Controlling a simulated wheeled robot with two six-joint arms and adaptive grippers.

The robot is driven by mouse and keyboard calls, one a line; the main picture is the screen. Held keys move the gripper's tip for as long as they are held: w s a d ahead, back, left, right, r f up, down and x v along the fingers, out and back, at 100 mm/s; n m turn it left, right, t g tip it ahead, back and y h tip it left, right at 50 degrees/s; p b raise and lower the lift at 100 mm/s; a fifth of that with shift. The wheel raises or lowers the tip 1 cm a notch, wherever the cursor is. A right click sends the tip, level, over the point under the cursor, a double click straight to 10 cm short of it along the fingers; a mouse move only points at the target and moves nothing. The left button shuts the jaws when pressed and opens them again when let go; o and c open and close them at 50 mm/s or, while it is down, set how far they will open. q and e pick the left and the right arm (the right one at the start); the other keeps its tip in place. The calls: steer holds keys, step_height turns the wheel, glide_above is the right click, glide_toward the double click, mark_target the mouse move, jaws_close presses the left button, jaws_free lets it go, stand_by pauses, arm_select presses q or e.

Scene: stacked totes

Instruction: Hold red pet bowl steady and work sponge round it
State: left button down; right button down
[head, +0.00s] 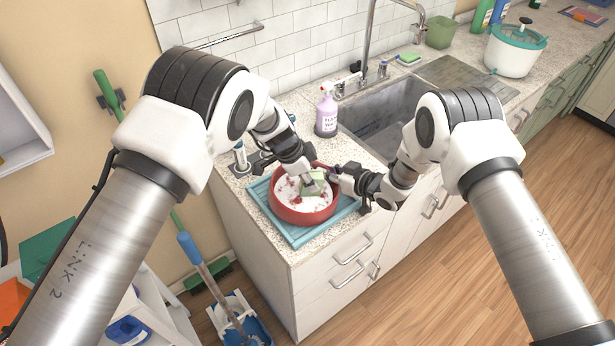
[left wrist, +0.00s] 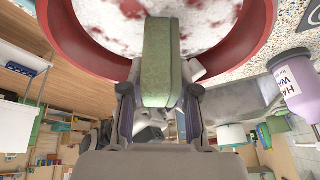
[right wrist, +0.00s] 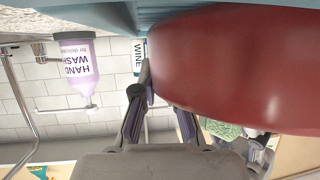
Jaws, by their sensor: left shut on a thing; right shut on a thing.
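The red pet bowl (head: 304,212) stands on a blue mat (head: 299,235) at the counter's end, with white foam and red patches inside. My left gripper (head: 308,184) is shut on a green sponge (head: 314,188) inside the bowl. The left wrist view shows the sponge (left wrist: 170,62) between the two fingers, its far end against the foamy inside of the bowl (left wrist: 262,25). My right gripper (head: 338,176) is shut on the bowl's right side. The right wrist view shows the bowl's outer wall (right wrist: 235,65) at the fingers; the far finger is partly hidden.
A purple hand wash bottle (head: 326,110) stands behind the bowl, beside the sink (head: 385,115). A white pot with a green rim (head: 515,52) and a green container (head: 440,32) stand farther right. The counter's front edge is close to the mat.

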arm_select(q)
step_height(320, 180, up, 8)
steer(key=w, duration=0.2)
steer(key=shift+a, duration=0.2)
stand_by(0.3)
arm_select(e)
steer(key=c, duration=1.2)
jaws_free()
steer(key=shift+o, duration=0.2)
arm_select(q)
steer(key=shift+a, duration=0.1)
arm_select(e)
steer(key=v, duration=1.2)
